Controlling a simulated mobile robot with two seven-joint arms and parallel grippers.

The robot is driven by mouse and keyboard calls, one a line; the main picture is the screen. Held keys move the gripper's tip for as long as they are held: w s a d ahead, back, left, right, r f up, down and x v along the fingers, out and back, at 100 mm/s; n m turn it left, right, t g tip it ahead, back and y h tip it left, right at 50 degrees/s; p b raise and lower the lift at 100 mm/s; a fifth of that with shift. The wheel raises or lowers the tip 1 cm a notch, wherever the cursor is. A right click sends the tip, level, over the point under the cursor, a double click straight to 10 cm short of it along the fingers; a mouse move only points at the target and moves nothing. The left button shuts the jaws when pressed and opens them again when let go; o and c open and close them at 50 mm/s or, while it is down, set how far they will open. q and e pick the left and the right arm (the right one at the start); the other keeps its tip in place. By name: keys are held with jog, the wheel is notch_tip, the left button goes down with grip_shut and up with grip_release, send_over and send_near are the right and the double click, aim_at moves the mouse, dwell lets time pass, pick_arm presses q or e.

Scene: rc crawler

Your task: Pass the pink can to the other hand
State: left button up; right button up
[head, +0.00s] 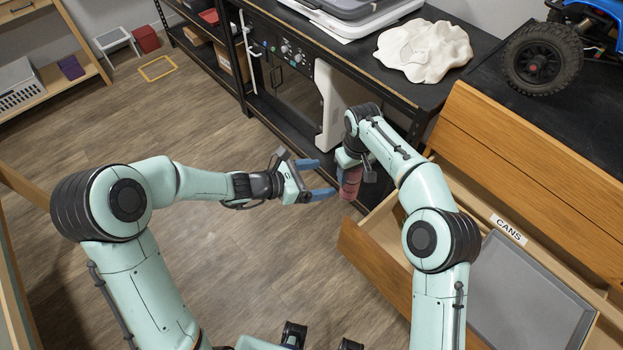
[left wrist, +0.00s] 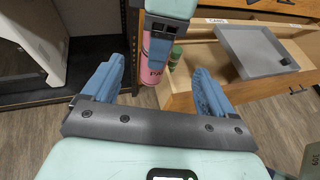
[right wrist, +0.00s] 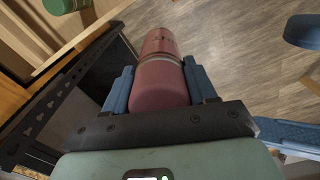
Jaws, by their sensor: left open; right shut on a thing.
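The pink can (head: 350,186) hangs below my right gripper (head: 354,162), which is shut on it above the floor by the drawer. In the right wrist view the can (right wrist: 160,84) is clasped between both blue fingers and its far end sticks out past them. My left gripper (head: 322,178) is open and empty, just left of the can with its fingers pointing at it. In the left wrist view the can (left wrist: 154,68) shows in the gap between the open fingers, seemingly beyond their tips. My right gripper hides the can's upper part there.
An open wooden drawer (head: 372,262) labelled CANS, with a grey tray (head: 525,300), lies to the right. A green can (left wrist: 175,56) shows by the drawer. A black workbench (head: 440,75) with a white cloth (head: 424,48) stands behind.

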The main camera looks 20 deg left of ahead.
aim_at(350, 175)
pick_arm(q)
jog(key=x, duration=1)
jog(key=shift+d+f, duration=0.15)
jog(key=shift+f, duration=0.05)
jog(key=c, duration=1.1)
jog(key=shift+r, duration=0.1)
jog(key=shift+c, duration=0.8)
pick_arm(e)
jog(key=o, duration=1.3)
jog(key=shift+c, duration=0.2)
